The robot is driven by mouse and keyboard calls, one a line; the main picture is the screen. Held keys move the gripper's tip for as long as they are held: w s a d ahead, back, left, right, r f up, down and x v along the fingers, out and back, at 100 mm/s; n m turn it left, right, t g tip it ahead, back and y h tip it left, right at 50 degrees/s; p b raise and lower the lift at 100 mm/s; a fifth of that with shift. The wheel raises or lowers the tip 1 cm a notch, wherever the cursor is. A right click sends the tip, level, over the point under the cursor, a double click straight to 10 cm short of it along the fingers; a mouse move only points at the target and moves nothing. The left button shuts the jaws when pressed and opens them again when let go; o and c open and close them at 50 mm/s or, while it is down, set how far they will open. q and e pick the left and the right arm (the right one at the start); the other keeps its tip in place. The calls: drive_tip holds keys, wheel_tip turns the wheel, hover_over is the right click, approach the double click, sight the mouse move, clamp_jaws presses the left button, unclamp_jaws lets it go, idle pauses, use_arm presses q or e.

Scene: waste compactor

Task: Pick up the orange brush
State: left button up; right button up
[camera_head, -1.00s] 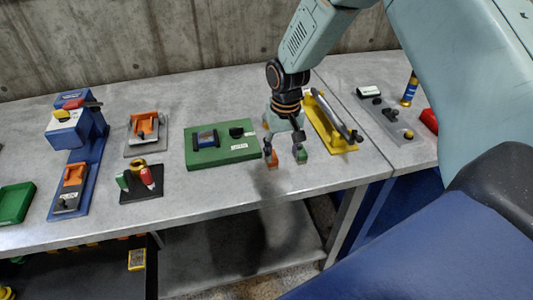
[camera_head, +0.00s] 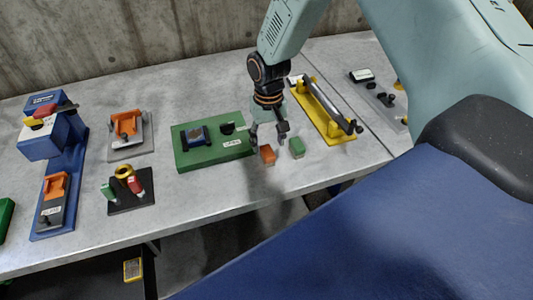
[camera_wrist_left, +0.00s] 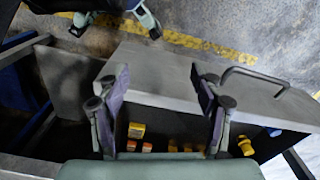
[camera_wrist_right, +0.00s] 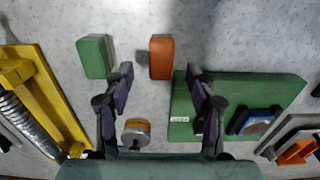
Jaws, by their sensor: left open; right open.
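A small orange block-shaped piece, which looks like the orange brush (camera_head: 267,155), lies on the grey metal table in the head view. A similar green piece (camera_head: 297,148) lies to its right. My right gripper (camera_head: 268,138) is open and empty, just behind and above the orange piece. In the right wrist view the orange piece (camera_wrist_right: 161,57) lies beyond the fingertips (camera_wrist_right: 160,90), apart from them, with the green piece (camera_wrist_right: 95,57) at left. My left gripper (camera_wrist_left: 160,85) is open and empty in the left wrist view and not seen in the head view.
A green board (camera_head: 212,154) stands left of the right gripper. A yellow fixture (camera_head: 325,118) with a grey bar stands right. A round orange-topped part (camera_wrist_right: 136,132) shows between the right fingers in the wrist view. Bare table lies in front of the pieces.

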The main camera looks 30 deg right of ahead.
sight(268, 151)
wheel_tip(268, 151, down, 5)
drive_tip(key=shift+w+f, duration=0.1)
drive_tip(key=shift+a, duration=0.1)
drive_tip(key=shift+c, duration=0.2)
drive_tip(key=shift+s+r, duration=0.2)
drive_tip(key=shift+c, duration=0.8)
drive_tip(key=shift+w+f, duration=0.15)
drive_tip(key=shift+w, duration=0.05)
drive_tip(key=c, duration=0.6)
drive_tip(key=shift+s, duration=0.1)
clamp_jaws()
